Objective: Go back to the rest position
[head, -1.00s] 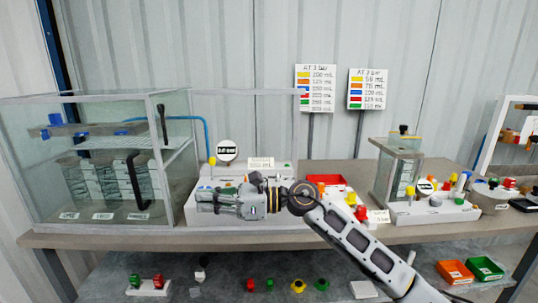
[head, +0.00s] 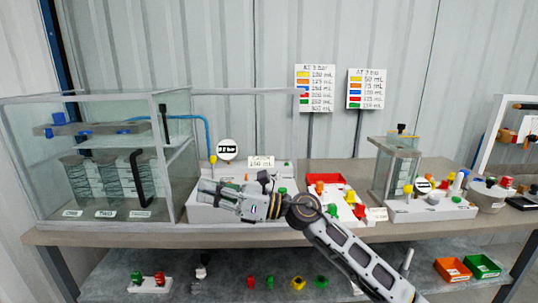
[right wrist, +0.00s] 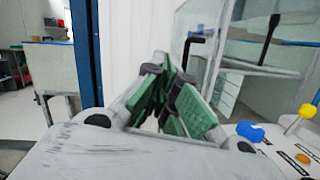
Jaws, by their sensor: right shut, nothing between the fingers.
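My right arm comes in from the lower right of the head view. Its gripper (head: 210,191) points left, in front of the white pump panel (head: 200,213) beside the glass tank. In the right wrist view the gripper's green-padded fingers (right wrist: 170,100) are closed together with nothing between them. The gripper hides part of the panel behind it. It appears apart from the panel's yellow-topped lever (head: 213,160), which also shows in the right wrist view (right wrist: 307,111). My left gripper is not in view.
A glass tank (head: 188,170) stands on the table left of the gripper. A red tray (head: 326,179), coloured knobs and a smaller glass chamber (head: 396,168) stand to the right. The lower shelf (head: 235,285) holds small coloured parts. An orange bin (head: 452,270) and green bin (head: 484,266) are at lower right.

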